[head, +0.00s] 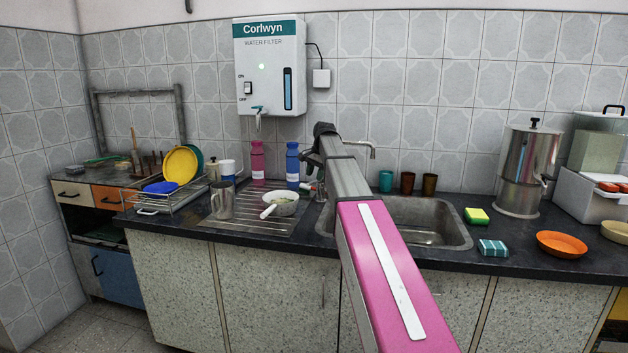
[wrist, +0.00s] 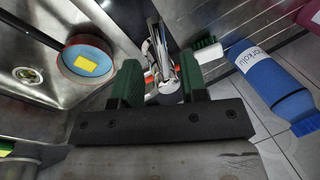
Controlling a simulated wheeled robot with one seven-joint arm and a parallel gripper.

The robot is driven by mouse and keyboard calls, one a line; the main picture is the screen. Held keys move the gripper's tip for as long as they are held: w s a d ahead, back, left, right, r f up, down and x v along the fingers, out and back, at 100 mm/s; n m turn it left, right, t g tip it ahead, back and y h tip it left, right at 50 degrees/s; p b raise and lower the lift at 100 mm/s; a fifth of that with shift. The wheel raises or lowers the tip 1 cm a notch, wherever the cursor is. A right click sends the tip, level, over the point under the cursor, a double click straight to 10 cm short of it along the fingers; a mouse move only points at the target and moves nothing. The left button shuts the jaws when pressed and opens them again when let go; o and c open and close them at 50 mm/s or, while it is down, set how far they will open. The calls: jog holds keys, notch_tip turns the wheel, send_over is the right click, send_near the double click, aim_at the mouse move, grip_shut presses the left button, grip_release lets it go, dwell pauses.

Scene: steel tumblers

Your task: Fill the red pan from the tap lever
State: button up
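The red pan (wrist: 103,55) lies in the sink in the wrist view, left of my gripper. It has a red wall, a grey-blue round face and a yellow patch on it. In the head view my arm hides it. A curved metal tap spout (head: 371,148) shows behind my arm; its lever cannot be made out. My gripper (wrist: 160,64) is open, with its two green fingers apart. A shiny metal item with white and orange parts shows between the fingers; I cannot tell whether it lies beyond them. In the head view the fingertips are hidden.
A blue bottle (wrist: 268,75) and a white brush with green bristles (wrist: 208,48) are close on the right of my gripper. The sink (head: 455,234) is partly behind my arm. Several tumblers (head: 408,182) stand behind it. A bowl (head: 283,207) and mug (head: 222,202) occupy the drainboard.

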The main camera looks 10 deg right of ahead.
jog(key=v, duration=0.8)
jog(key=shift+s, duration=0.15)
